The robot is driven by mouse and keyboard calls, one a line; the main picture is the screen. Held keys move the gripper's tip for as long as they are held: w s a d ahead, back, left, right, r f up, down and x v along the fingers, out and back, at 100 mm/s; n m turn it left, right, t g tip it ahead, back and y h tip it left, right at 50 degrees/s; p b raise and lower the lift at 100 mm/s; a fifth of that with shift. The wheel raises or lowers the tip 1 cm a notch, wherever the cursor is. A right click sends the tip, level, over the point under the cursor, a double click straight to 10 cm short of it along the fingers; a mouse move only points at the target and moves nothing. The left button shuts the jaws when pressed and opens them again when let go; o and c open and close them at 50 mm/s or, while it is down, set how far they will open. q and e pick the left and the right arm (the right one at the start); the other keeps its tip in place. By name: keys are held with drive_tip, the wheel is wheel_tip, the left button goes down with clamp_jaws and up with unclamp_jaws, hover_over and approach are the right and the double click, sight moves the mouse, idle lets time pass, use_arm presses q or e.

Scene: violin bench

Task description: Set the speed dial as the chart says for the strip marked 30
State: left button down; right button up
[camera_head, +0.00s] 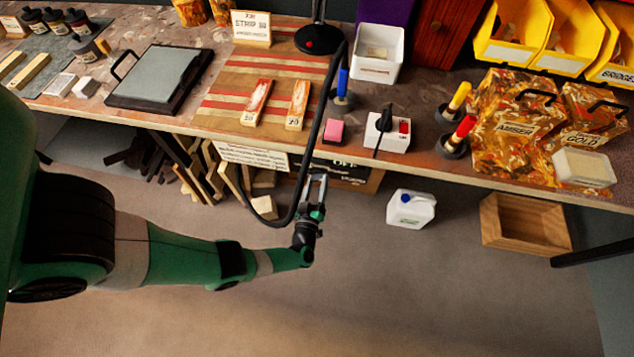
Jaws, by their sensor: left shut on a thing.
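My left gripper (316,180) points up in front of the bench edge, below and left of the white box. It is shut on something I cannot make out. My right gripper is out of view.
A black hose (310,150) loops down past my left gripper. A pink block (333,131) and blue-handled tool (343,84) stand left of the white box; red-handled and yellow-handled tools (459,100) stand right. A card (252,28) stands behind. The floor holds a white jug (411,208).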

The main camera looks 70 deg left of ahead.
use_arm(q)
drive_tip(key=shift+c, duration=1.2)
unclamp_jaws()
drive_tip(key=p+v, duration=0.1)
drive_tip(key=v, duration=1)
drive_tip(key=shift+d+p, duration=0.3)
drive_tip(key=shift+p, duration=0.05)
drive_tip(key=shift+s, duration=0.1)
